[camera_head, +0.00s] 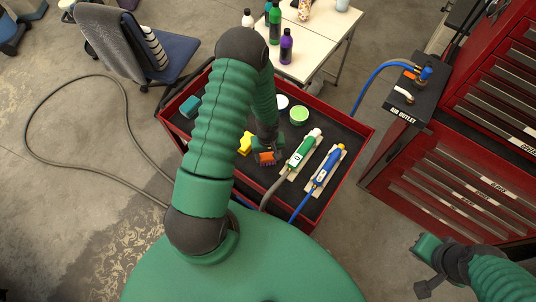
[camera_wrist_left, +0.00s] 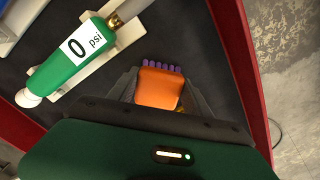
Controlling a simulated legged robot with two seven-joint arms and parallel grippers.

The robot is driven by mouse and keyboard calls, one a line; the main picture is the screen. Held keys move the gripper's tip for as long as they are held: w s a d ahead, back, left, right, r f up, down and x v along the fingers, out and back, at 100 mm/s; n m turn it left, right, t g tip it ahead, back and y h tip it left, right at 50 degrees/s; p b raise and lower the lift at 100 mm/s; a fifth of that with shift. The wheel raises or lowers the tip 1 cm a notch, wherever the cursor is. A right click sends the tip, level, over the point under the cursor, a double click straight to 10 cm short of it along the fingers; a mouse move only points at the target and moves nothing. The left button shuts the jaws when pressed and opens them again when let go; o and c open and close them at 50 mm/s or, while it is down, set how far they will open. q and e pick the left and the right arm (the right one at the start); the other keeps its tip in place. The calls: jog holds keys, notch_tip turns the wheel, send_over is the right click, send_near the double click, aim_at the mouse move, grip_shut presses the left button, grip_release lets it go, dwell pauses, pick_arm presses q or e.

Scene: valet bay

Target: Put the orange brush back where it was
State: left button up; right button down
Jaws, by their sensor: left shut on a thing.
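The orange brush (camera_head: 267,157) is over the dark top of the red cart (camera_head: 343,119), left of the green gauge tool. In the wrist view the orange brush (camera_wrist_left: 158,88) sits between the two dark fingers of my left gripper (camera_wrist_left: 160,92), with purple bristles beyond it. My left gripper (camera_head: 265,151) is shut on it. I cannot tell whether the brush touches the cart top. My right gripper (camera_head: 427,268) is low at the right, away from the cart, and appears empty; its fingers are too unclear to judge.
A green "0 psi" tool (camera_head: 302,150) and a blue one (camera_head: 327,168) lie on pale holders, hoses trailing. A yellow sponge (camera_head: 245,144), green tub (camera_head: 299,115) and teal block (camera_head: 190,107) are also on the cart. A red tool chest (camera_head: 465,120) stands right.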

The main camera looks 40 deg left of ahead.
aim_at(267, 155)
pick_arm(q)
jog(key=shift+f, duration=0.2)
jog(key=o, duration=1.5)
jog(key=shift+a, duration=0.15)
jog(key=shift+o, duration=0.4)
jog(key=shift+w+a+f, duration=0.1)
jog(key=shift+a, duration=0.1)
jog(key=shift+r, duration=0.45)
notch_tip(267, 155, up, 12)
jog(key=s+d+r+m+t, duration=0.1)
jog(key=s+d+r+m, duration=0.1)
jog(key=d+r+m, duration=0.4)
jog(key=s+d+r+m+t, duration=0.2)
jog(key=s+d+r+m, duration=0.15)
jog(key=d+r, duration=0.4)
jog(key=shift+m, duration=0.35)
jog(key=b+x, duration=0.2)
jog(key=x, duration=0.1)
jog(key=b+x, duration=0.1)
jog(key=x, duration=0.1)
jog(key=shift+a+b, duration=0.4)
pick_arm(e)
jog(key=f, duration=0.2)
jog(key=a+f, duration=0.1)
jog(key=f, duration=0.1)
